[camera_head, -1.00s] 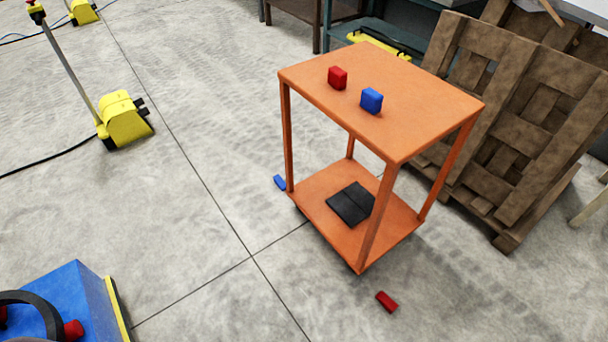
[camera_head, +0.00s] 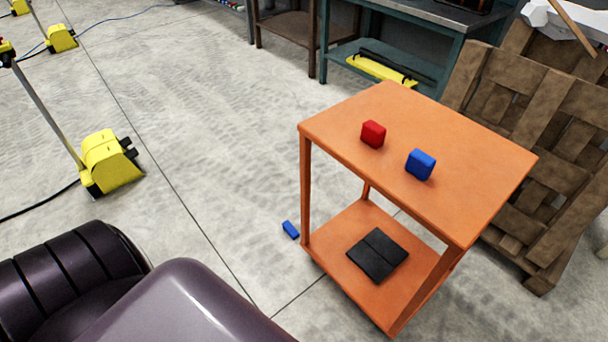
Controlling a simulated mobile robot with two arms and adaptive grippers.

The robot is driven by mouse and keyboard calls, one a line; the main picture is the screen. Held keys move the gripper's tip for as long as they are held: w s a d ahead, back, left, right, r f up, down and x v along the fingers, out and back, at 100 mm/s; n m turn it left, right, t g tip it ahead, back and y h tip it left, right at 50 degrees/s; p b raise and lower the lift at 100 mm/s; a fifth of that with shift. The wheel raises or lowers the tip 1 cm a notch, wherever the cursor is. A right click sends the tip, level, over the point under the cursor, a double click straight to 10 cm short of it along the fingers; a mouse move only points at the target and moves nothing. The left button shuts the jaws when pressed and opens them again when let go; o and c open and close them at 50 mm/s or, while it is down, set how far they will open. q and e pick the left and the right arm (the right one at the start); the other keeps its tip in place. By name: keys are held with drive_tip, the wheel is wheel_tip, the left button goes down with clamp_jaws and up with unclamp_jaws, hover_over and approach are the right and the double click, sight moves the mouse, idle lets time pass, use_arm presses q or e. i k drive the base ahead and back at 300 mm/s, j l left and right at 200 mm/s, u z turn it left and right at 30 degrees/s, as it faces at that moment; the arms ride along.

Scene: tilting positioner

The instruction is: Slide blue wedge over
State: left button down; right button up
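A small blue block (camera_head: 420,165), which may be the blue wedge, stands on the top of the orange cart (camera_head: 480,150), right of the middle. A red block (camera_head: 373,134) stands to its left, apart from it. Another small blue piece (camera_head: 290,230) lies on the floor beside the cart's left leg. Neither of my grippers shows. A dark, shiny part of what looks like my own arm fills the lower left corner.
A black flat item (camera_head: 377,255) lies on the cart's lower shelf. Wooden pallets (camera_head: 500,85) lean close on the right. Yellow wheeled machines (camera_head: 110,160) stand at left. A teal workbench (camera_head: 335,55) is behind. Floor left of the cart is mostly clear.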

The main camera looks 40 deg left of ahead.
sight(287, 226)
drive_tip(key=i+j+z, duration=0.15)
drive_tip(key=j, duration=0.75)
drive_tip(key=i+j+z, duration=0.1)
drive_tip(key=j, duration=0.8)
drive_tip(key=j+z, duration=0.15)
drive_tip(key=j, duration=0.8)
drive_tip(key=i, duration=0.05)
